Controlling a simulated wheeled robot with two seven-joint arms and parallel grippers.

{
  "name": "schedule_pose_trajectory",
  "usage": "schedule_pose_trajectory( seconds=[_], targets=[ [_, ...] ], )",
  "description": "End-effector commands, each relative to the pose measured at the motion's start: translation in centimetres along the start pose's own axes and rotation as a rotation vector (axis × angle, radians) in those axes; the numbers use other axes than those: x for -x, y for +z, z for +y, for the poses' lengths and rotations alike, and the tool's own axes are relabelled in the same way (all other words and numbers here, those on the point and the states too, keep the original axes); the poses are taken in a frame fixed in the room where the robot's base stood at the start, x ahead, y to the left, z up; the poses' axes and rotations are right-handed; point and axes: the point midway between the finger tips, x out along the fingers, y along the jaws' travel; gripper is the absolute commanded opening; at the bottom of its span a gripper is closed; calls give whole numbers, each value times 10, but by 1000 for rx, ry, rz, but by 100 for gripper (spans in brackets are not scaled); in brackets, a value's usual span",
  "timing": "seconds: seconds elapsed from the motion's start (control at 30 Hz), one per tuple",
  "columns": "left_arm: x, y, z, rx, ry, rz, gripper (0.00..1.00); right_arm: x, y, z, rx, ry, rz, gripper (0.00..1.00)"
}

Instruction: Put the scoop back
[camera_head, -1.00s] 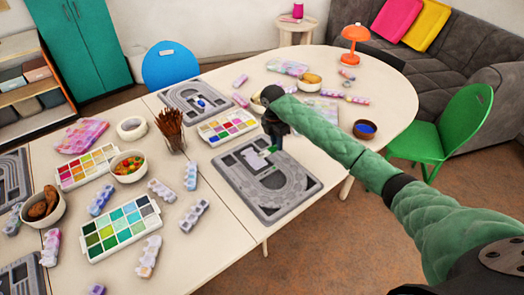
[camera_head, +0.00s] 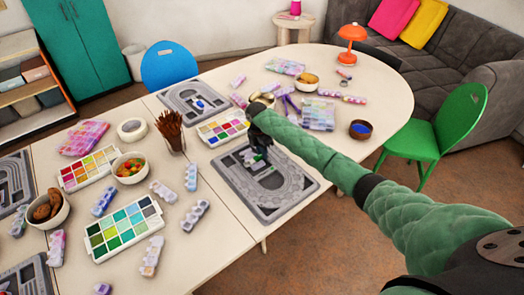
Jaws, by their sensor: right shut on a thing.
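My right gripper (camera_head: 260,145) points down over the near grey bead board (camera_head: 284,203), at the board's upper middle. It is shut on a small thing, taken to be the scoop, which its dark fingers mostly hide. A small pale green patch (camera_head: 247,157) shows beside the fingertips on the board; I cannot tell whether it is part of the scoop. Whether the held thing touches the board is too small to tell. My left gripper is out of view.
A multicoloured bead tray (camera_head: 222,131) lies just behind the board, and a cup of brown sticks (camera_head: 171,131) stands to its left. A gold bowl (camera_head: 262,99) is partly behind my right arm. A second grey board (camera_head: 180,105) lies farther back with a blue item on it.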

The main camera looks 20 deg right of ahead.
Motion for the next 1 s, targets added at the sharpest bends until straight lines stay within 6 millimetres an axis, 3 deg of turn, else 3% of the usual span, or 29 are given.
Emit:
schedule_pose_trajectory(
  seconds=[0.37, 0.4, 0.5, 1.0],
  targets=[
    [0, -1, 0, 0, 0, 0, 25, -4, 0, 0, 0, -1, 0, 0],
    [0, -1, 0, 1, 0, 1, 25, -5, 0, 1, 0, -1, 0, 22],
    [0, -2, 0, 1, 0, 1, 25, -5, 0, 0, 0, -1, 0, 42],
    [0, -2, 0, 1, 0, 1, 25, -2, -1, -1, 0, -2, 0, 42]
  ],
)
